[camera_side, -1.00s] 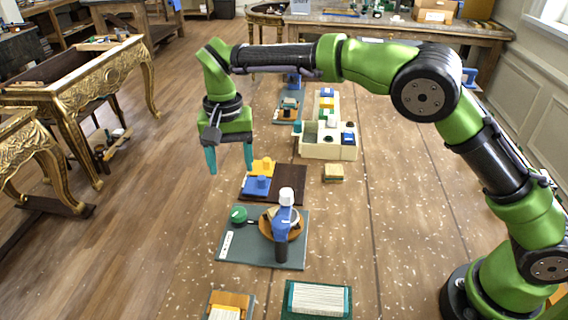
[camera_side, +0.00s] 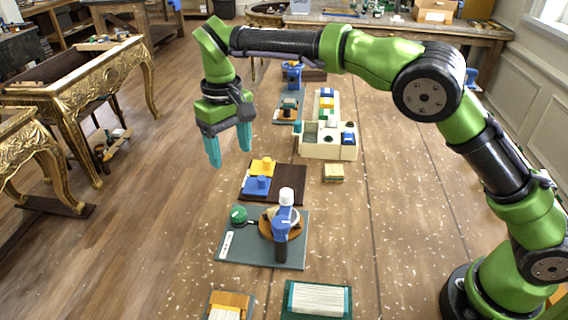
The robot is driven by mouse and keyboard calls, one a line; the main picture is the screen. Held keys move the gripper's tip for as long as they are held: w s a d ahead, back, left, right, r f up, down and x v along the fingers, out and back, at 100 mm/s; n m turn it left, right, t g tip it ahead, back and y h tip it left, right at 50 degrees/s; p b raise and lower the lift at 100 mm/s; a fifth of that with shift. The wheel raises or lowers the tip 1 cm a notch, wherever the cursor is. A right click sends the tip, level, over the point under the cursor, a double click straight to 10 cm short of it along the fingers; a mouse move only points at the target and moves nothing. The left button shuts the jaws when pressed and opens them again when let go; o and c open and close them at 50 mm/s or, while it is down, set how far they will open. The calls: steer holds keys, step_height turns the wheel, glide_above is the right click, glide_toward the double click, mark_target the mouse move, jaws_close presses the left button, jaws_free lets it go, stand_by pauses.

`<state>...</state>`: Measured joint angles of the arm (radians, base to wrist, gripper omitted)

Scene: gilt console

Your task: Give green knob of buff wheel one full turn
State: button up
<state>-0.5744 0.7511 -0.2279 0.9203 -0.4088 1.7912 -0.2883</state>
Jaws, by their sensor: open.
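The green knob (camera_side: 239,215) is a round piece on the left part of a dark grey-green board (camera_side: 240,252). A dark rod links it toward the buff wheel (camera_side: 268,225), a tan disc partly hidden behind a blue, white-topped and dark-based upright tool (camera_side: 282,228). My gripper (camera_side: 229,158) has two teal fingers spread apart and pointing down. It is open and empty, in the air above and behind the board, apart from the knob.
A dark brown board with a yellow and a blue block (camera_side: 257,186) lies just behind the grey-green board. A cream compartment box (camera_side: 328,148) stands farther back. Two book-like stacks, including a green-edged one (camera_side: 318,300), lie in front. The bench's right side is mostly clear.

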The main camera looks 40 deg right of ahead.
steer(key=n, duration=1.7)
glide_toward(239, 211)
step_height(239, 211, down, 8)
steer(key=shift+d+f, duration=0.1)
steer(key=shift+f, duration=0.15)
steer(key=c, duration=1.1)
steer(key=shift+o, duration=0.2)
steer(key=shift+m, duration=0.6)
